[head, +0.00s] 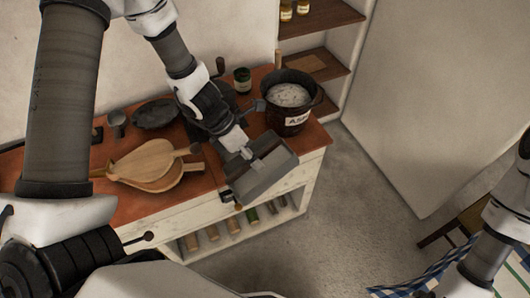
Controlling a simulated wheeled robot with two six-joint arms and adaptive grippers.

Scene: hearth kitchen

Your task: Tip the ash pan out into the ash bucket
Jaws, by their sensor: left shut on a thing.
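The ash pan (264,177) is a grey, shallow rectangular tray. My left gripper (243,146) is shut on it at its back side. The pan is over the front right edge of the worktop, in front of the bucket, and looks tilted. Its inside looks plain grey; I cannot tell whether ash lies in it. The ash bucket (287,120) is dark and round, with a white label reading "ASH" partly in view. It stands upright at the right end of the worktop with pale grey ash (288,94) inside. My right gripper is out of view; only its arm shows at lower right.
Wooden bellows (147,165) lie on the red-brown worktop (85,205), left of the pan. A dark pan (155,113), a metal cup (117,122) and a dark jar (242,80) stand behind. Shelves (315,66) are behind the bucket.

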